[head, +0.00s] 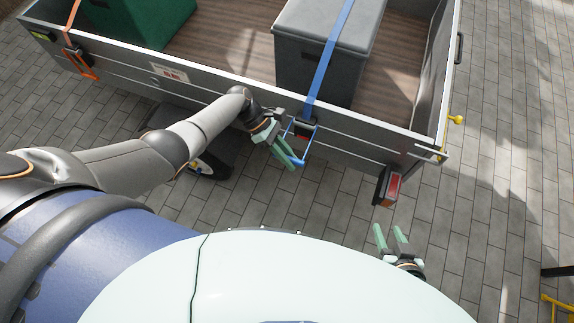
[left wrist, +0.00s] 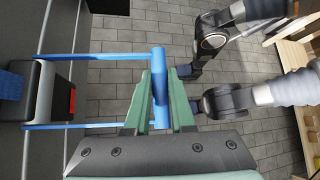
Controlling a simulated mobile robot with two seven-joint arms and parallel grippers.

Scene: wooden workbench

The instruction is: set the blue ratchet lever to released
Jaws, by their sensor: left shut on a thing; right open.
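The blue ratchet lever (head: 311,146) is a U-shaped frame. It sticks outward from the dark ratchet body (head: 303,127) on the trailer's side wall. In the left wrist view the lever's crossbar (left wrist: 158,62) lies between the green fingers of my left gripper (left wrist: 161,95), which is shut on it. The ratchet body (left wrist: 50,92), with a red patch, is to the left there. In the head view my left gripper (head: 286,155) is at the outer end of the lever. My right gripper (head: 390,236) is open and empty, apart from the trailer.
A blue strap (head: 328,60) runs over a grey box (head: 318,62) in the trailer (head: 240,103). An orange ratchet lever (head: 83,65) and a green box (head: 140,20) are at the left. A red tail light (head: 392,186) sits at the trailer corner.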

